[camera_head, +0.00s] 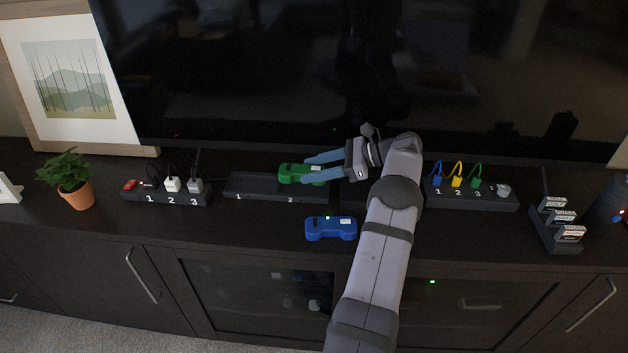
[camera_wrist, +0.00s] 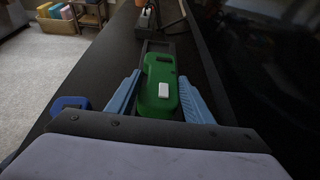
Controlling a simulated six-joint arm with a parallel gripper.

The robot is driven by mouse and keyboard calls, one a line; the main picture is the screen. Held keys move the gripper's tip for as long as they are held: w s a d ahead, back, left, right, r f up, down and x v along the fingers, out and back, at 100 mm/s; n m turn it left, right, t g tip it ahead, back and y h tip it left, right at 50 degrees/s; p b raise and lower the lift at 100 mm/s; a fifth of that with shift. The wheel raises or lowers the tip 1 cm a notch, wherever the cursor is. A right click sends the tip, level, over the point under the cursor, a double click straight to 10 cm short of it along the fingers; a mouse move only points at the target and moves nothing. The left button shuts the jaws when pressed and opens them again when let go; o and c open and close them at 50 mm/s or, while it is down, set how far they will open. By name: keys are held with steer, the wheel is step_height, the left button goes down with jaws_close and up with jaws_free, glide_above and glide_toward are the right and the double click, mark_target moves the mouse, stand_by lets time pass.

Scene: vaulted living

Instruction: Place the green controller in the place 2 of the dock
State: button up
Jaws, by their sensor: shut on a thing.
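The green controller (camera_head: 292,174) is at the back of the cabinet top, over the place marked 2 of the dark dock (camera_head: 255,187). My gripper (camera_head: 307,171) comes from the right and is shut on it. In the wrist view the green controller (camera_wrist: 156,108) lies lengthwise between the two blue fingers, with a white label on top and the dock (camera_wrist: 152,45) beyond it. I cannot tell whether it rests in the dock or is slightly above it. Place 1, on the left, looks empty. My arm hides what is right of place 2.
A blue controller (camera_head: 331,229) lies in front of the dock, near the cabinet's front edge. A numbered power strip (camera_head: 165,197) stands left, and another strip (camera_head: 470,200) with coloured plugs right. A dark TV screen (camera_head: 300,70) rises behind. A potted plant (camera_head: 72,180) stands far left.

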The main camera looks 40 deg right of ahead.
mark_target(314, 190)
steer(key=shift+f, duration=1.85)
steer(key=shift+f, duration=0.2)
steer(key=shift+s+a+f, duration=0.1)
steer(key=shift+f, duration=0.4)
steer(key=o, duration=1.2)
steer(key=shift+f+b, duration=0.1)
steer(key=shift+b, duration=0.2)
steer(key=shift+r, duration=0.6)
steer(key=shift+r+v, duration=0.2)
steer(key=shift+v, duration=3.65)
